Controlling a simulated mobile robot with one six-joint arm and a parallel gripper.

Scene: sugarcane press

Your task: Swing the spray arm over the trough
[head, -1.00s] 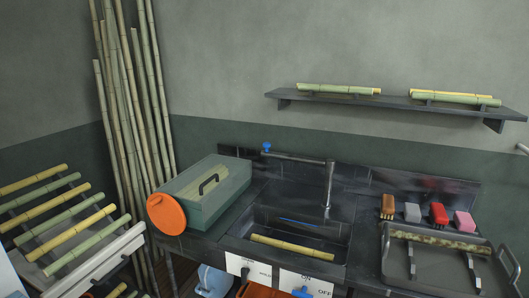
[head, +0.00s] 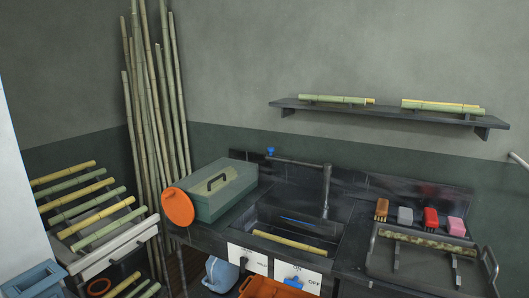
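The spray arm (head: 298,162) is a thin grey pipe at the back of the dark counter. A blue knob (head: 270,151) is at its left end. A vertical pipe (head: 326,190) stands at its right end, by the back right of the trough. The trough (head: 335,240) is a dark sunken basin in the counter. A yellow cane piece (head: 290,241) lies along its front, and a thin blue strip shows towards its back. The horizontal pipe appears to run along the back wall, behind the basin. My gripper is not in view.
A green box (head: 222,203) and an orange disc (head: 177,207) are left of the trough. Coloured brushes (head: 430,216) and a dark tray (head: 415,262) holding a mottled cane are at right. Switch panels (head: 296,273) hang on the counter front. Cane poles (head: 155,110) lean in the corner.

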